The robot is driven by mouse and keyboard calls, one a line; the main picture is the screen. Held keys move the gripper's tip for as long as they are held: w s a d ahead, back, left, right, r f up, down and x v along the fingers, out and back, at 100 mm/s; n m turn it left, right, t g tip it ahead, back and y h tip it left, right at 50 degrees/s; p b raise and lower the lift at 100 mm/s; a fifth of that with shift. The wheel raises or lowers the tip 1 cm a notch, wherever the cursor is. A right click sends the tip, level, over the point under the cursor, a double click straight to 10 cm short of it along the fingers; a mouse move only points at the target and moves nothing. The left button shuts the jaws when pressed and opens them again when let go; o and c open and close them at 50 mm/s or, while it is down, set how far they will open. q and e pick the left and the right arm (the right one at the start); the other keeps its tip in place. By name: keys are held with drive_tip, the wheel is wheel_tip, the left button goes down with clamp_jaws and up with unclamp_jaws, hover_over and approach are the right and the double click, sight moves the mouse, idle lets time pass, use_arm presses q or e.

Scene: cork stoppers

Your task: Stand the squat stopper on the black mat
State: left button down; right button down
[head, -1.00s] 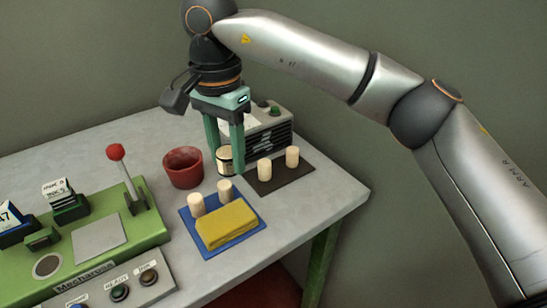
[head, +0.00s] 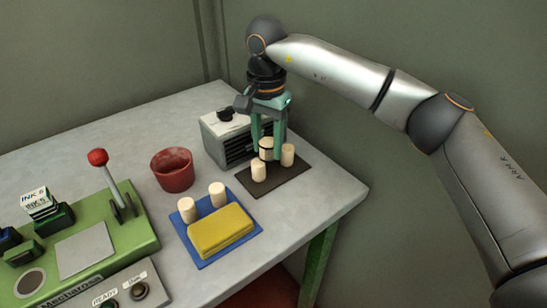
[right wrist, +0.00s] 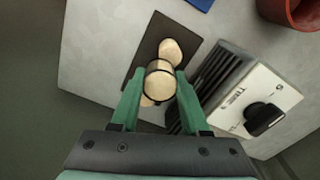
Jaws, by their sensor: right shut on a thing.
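My right gripper (head: 267,148) is shut on a cream stopper with a dark band (head: 266,154), wider than the others, which looks like the squat stopper. It is upright over the back part of the black mat (head: 280,180); I cannot tell whether it touches the mat. In the right wrist view the held stopper (right wrist: 159,84) sits between the green fingers, over the mat (right wrist: 143,63). Two plain stoppers stand on the mat, one in front (head: 258,171) and one at the right (head: 288,155), both close to the held one. My left gripper is not in view.
A grey box with a black knob (head: 225,135) stands just behind and left of the mat. A red pot (head: 172,170) is further left. A blue mat (head: 200,258) holds two stoppers and a yellow cloth or sponge (head: 220,232). A green machine with a red-knobbed lever (head: 98,157) is at left.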

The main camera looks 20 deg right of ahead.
sight(273, 170)
drive_tip(key=shift+w+d+f, duration=0.2)
drive_tip(key=shift+d+f, duration=0.1)
drive_tip(key=shift+f, duration=0.15)
drive_tip(key=f, duration=0.2)
drive_tip(key=d+f, duration=0.1)
drive_tip(key=f, duration=0.1)
drive_tip(key=shift+w, duration=0.1)
drive_tip(key=shift+f, duration=0.35)
drive_tip(key=c, duration=0.7)
unclamp_jaws()
drive_tip(key=shift+c, duration=0.2)
drive_tip(key=o, duration=0.3)
drive_tip(key=shift+w, duration=0.2)
drive_tip(key=shift+o, duration=0.2)
drive_tip(key=shift+r, duration=0.15)
wheel_tip(273, 170, up, 12)
drive_tip(key=shift+r+p, duration=0.1)
drive_tip(key=shift+p, duration=0.3)
